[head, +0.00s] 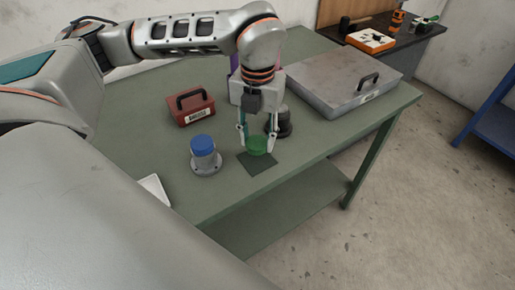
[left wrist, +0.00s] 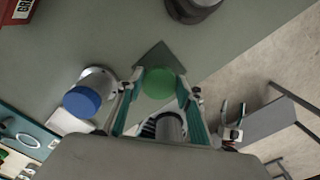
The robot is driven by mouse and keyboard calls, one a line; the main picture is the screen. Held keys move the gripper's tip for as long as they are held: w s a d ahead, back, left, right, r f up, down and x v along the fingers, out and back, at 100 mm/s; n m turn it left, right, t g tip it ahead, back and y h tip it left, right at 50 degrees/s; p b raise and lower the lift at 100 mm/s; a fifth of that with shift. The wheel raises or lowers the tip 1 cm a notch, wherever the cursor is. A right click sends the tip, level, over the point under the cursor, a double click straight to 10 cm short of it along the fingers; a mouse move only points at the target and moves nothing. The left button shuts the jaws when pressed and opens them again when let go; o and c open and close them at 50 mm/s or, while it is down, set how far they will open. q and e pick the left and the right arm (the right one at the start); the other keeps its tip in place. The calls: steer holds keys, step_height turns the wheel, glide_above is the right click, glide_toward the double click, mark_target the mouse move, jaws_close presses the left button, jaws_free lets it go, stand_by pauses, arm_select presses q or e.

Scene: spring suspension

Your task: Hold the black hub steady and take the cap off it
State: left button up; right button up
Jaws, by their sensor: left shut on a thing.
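My left gripper (head: 257,148) points down and is shut on a round green cap (head: 257,146). The cap also shows between its fingers in the left wrist view (left wrist: 160,83). The cap is over the far part of a dark green square mat (head: 258,165); I cannot tell whether it touches it. The black hub (head: 284,125) stands upright just behind the gripper, partly hidden by a finger; in the left wrist view it is cut by the top edge (left wrist: 190,8). My right gripper (left wrist: 231,118) shows small in the left wrist view, its fingers apart and empty, away from the hub.
A grey flanged hub with a blue cap (head: 204,147) stands left of the mat. A red box (head: 190,106) is behind it, and a large grey metal case (head: 335,85) lies at the right. A white tray (head: 155,188) is at the near left edge. The table front is mostly clear.

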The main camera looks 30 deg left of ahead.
mark_target(257, 157)
arm_select(q)
steer(key=shift+f, duration=2.1)
steer(key=shift+f, duration=0.2)
steer(key=o, duration=1.2)
step_height(257, 157, up, 12)
steer(key=shift+r, duration=0.2)
